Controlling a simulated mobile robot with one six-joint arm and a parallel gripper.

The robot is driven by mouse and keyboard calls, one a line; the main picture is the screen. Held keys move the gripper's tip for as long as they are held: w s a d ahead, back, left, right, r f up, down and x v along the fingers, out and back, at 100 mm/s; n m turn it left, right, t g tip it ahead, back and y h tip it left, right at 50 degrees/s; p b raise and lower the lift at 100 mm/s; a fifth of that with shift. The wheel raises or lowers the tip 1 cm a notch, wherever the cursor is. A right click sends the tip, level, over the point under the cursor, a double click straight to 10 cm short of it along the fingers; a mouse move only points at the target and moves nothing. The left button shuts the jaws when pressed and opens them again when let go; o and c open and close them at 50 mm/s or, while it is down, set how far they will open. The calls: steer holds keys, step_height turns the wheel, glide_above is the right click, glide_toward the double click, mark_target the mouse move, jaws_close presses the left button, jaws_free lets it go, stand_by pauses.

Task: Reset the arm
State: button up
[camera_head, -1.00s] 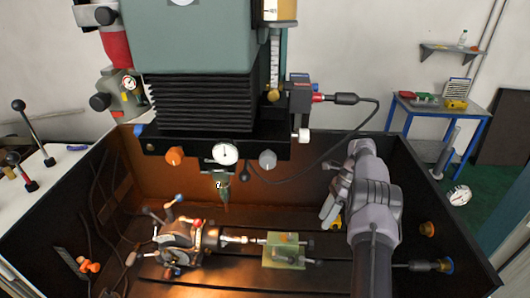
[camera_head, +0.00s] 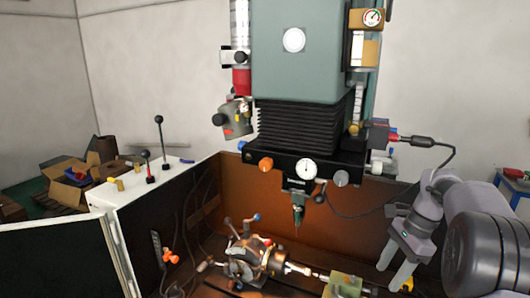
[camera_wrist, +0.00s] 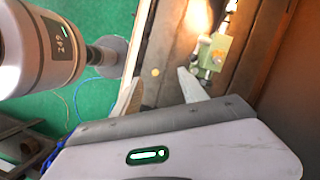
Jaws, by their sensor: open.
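My gripper (camera_head: 392,275) is at the right of the machine enclosure in the head view, its two light fingers pointing down and spread apart with nothing between them. It also shows in the wrist view (camera_wrist: 158,76), open and empty. The indexing chuck (camera_head: 250,262) sits on the machine bed at lower middle, with several ball-ended handles. A light rod extends from it toward a green block fixture (camera_head: 343,286), cut by the lower frame edge. The fixture also shows in the wrist view (camera_wrist: 211,52), beyond the fingers and apart from them.
A white cabinet with levers (camera_head: 150,190) and cardboard boxes (camera_head: 75,185) are at left. Green floor (camera_wrist: 95,25) shows in the wrist view.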

steer(key=s+a+r+n+t+h+b, duration=0.1)
steer(key=s+a+r+n+b, duration=0.15)
steer(key=s+a, duration=0.35)
steer(key=s+a+r+n+t+h+b, duration=0.15)
steer(key=s+a+n+b, duration=0.25)
steer(key=a, duration=0.4)
steer(key=s+a+f+n+t+b, duration=0.1)
steer(key=s+a+f+n+b, duration=0.1)
steer(key=s, duration=0.6)
steer(key=s+a+f+n+t+y+b, duration=0.1)
steer(key=s+a+f+n+t+b, duration=0.1)
steer(key=s+a+f, duration=0.4)
steer(key=s+f+n+b, duration=0.1)
steer(key=n, duration=0.1)
steer(key=shift+s+a+n, duration=0.15)
steer(key=shift+s+n, duration=0.2)
steer(key=shift+s, duration=0.05)
steer(key=shift+t, duration=0.25)
stand_by(1.3)
